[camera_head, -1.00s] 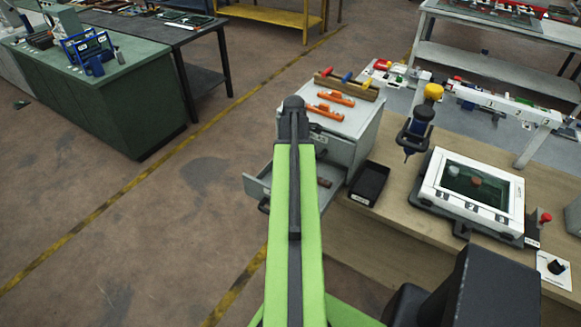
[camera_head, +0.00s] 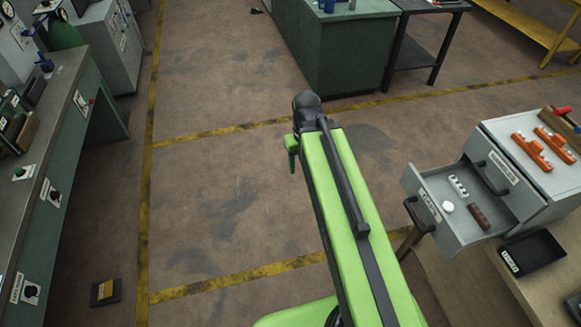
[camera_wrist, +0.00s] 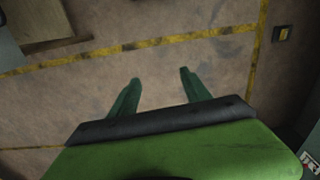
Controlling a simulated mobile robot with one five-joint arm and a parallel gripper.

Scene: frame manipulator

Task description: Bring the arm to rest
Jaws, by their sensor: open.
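My green arm reaches forward over the floor in the head view, with a dark joint at its far end. My gripper (camera_wrist: 158,88) shows in the wrist view as two dark green fingers spread apart. In the head view the fingers are mostly hidden; a small green part shows beside the dark joint.
An open drawer (camera_head: 468,215) with a few small items juts out at the right from a grey cabinet (camera_head: 545,165). A black tray (camera_head: 533,252) lies on the wooden bench. A green workbench (camera_head: 360,50) stands at the back; a control bench (camera_head: 60,130) stands left.

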